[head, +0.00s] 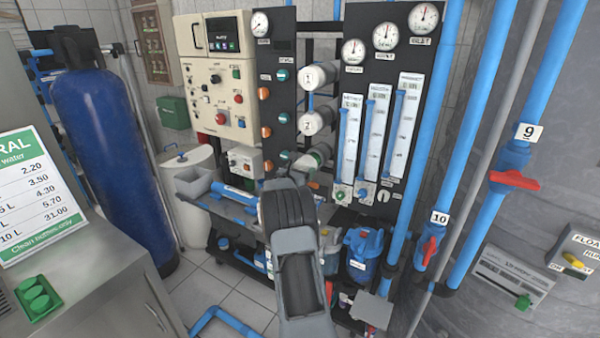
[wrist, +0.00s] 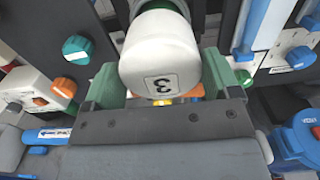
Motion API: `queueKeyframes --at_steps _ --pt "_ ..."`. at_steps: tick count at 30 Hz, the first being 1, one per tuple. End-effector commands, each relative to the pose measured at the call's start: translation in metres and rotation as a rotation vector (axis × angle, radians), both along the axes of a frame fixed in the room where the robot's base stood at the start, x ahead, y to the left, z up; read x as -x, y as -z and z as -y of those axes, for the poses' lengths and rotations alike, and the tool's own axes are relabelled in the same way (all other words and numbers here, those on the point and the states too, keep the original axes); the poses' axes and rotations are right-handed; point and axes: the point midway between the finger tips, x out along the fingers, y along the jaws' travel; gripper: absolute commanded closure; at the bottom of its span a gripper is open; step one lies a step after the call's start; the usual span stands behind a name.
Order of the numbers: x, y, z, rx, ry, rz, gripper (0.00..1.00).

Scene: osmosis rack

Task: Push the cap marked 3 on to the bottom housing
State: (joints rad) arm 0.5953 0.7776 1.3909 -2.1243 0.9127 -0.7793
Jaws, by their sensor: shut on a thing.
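The cap marked 3 (wrist: 158,50) is a white cylinder in the wrist view, its numbered face toward the camera and the number upside down. My gripper (wrist: 162,80) has its green-padded fingers on both sides of the cap, shut on it. In the head view my gripper (head: 300,168) is at the lower end of the stack of housings, below the white caps marked 1 (head: 312,77) and 2 (head: 313,122). The bottom housing (head: 321,153) shows only partly there, behind my gripper. Whether the cap touches the housing is hidden.
A black panel with orange and teal knobs (head: 282,75) stands close left of the housings. A panel with flow tubes and gauges (head: 385,110) stands close right.

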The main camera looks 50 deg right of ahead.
Motion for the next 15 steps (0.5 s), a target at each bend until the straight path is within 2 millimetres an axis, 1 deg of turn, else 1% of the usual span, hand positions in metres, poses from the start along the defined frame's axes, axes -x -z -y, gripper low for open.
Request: queueKeyframes --at_steps 15 --pt "-0.004 0.000 0.016 0.001 0.000 0.000 0.42"
